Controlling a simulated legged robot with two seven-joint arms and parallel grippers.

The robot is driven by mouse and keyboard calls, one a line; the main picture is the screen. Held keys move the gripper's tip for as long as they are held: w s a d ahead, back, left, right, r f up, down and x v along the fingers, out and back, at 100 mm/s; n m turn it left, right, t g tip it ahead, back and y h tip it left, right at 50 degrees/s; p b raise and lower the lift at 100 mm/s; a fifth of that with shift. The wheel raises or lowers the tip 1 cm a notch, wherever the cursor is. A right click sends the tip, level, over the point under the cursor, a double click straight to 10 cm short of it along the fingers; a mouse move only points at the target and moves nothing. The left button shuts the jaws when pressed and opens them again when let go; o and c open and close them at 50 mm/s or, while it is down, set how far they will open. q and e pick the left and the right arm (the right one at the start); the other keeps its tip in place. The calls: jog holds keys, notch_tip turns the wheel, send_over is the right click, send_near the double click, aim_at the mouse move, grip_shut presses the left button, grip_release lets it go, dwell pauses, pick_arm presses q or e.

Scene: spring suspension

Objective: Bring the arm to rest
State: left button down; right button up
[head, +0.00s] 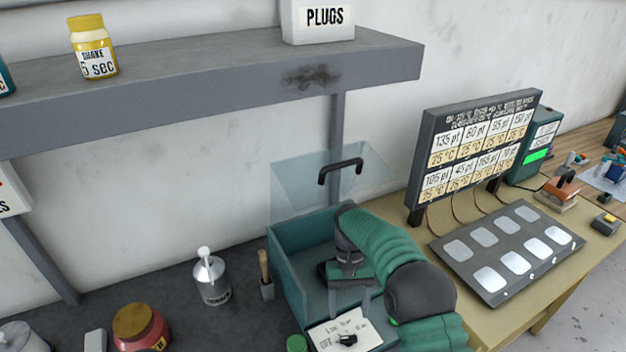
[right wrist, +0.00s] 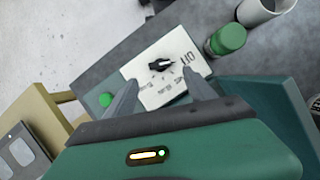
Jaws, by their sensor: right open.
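My right arm, green with dark joints, reaches in from the lower right in the head view. Its right gripper (head: 349,308) points down in front of a teal box (head: 289,262), above a white dial panel (head: 374,335). In the right wrist view the two grey fingers of the right gripper (right wrist: 160,82) are spread apart with nothing between them. The panel (right wrist: 176,58) with its black knob (right wrist: 160,65) lies beyond the fingertips; I cannot tell whether they touch it. My left gripper is not in view.
The box's clear lid (head: 300,190) with a black handle stands raised. A green button (head: 297,343) is beside the panel. A metal bottle (head: 211,277) and red jar (head: 140,328) stand left. A grey plate with pale pads (head: 470,262) and sign board (head: 431,150) are right. A shelf (head: 200,85) hangs above.

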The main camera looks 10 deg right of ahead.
jog(key=s+d+r+t, duration=0.1)
jog(key=s+d+t, duration=0.1)
jog(key=s, duration=0.7)
jog(key=s+d+r+t, duration=0.1)
jog(key=s+d+t, duration=0.2)
jog(key=s, duration=0.6)
jog(key=shift+s+r+t+b, duration=0.3)
jog(key=shift+t+b, duration=0.15)
jog(key=shift+t, duration=0.55)
jog(key=shift+c, duration=0.3)
